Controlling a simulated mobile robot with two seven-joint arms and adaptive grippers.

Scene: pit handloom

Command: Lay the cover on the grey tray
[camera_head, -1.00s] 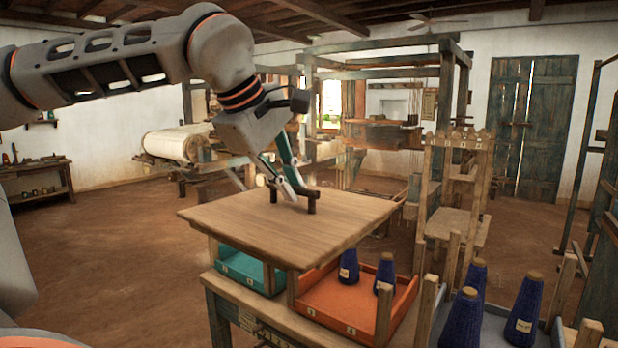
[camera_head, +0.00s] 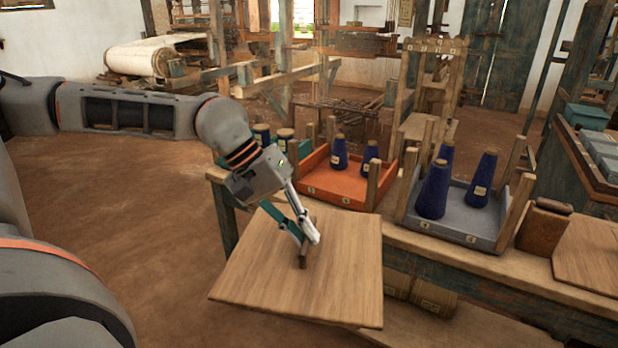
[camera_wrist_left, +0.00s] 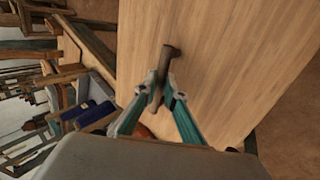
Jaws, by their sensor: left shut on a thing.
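The cover is a square wooden board (camera_head: 335,285) with a dark handle (camera_head: 303,259). My left gripper (camera_head: 309,240) is shut on that handle and holds the board in front of the bench, tilted in the picture. In the left wrist view the fingers (camera_wrist_left: 162,93) close around the handle, and the board (camera_wrist_left: 225,60) fills much of the picture. The grey tray (camera_head: 455,231) is on the bench to the right of the board, uncovered. It has wooden corner posts and holds three blue cones (camera_head: 433,190). My right gripper is not in view.
An orange tray (camera_head: 335,190) with two blue cones and corner posts stands left of the grey tray. Further left, a teal tray (camera_head: 305,148) is partly hidden by my arm. A brown block (camera_head: 542,230) and another wooden board (camera_head: 590,255) lie right of the grey tray.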

